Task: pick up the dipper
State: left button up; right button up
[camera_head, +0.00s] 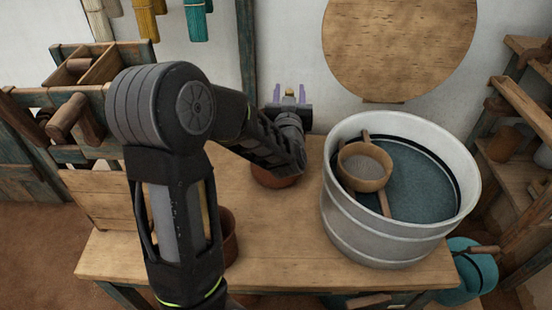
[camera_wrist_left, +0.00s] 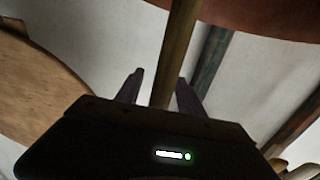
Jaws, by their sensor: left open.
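My left gripper (camera_head: 289,93) is at the back of the table, near the wall, with its jaws apart. In the left wrist view a slim wooden rod (camera_wrist_left: 177,45), like a dipper's handle, runs between the open fingers, with gaps on both sides. Its pale tip shows between the fingers in the head view. A red-brown clay pot (camera_head: 274,178) stands below, partly covered by my arm. The rod's lower end is hidden, so I cannot tell what it bears. A round wooden bowl (camera_head: 364,168) sits in the tub with a wooden stick at it. My right gripper is not in view.
A large pale tub (camera_head: 345,222) of dark liquid stands on the right of the wooden table (camera_head: 285,240). Another brown pot (camera_head: 230,240) is partly behind my left arm. A round board (camera_head: 400,45) hangs on the wall. Shelves stand at the right, a wooden frame at the left.

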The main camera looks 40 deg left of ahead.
pick_arm(q)
jog(key=shift+c, duration=0.4)
grip_shut()
dwell(0.4)
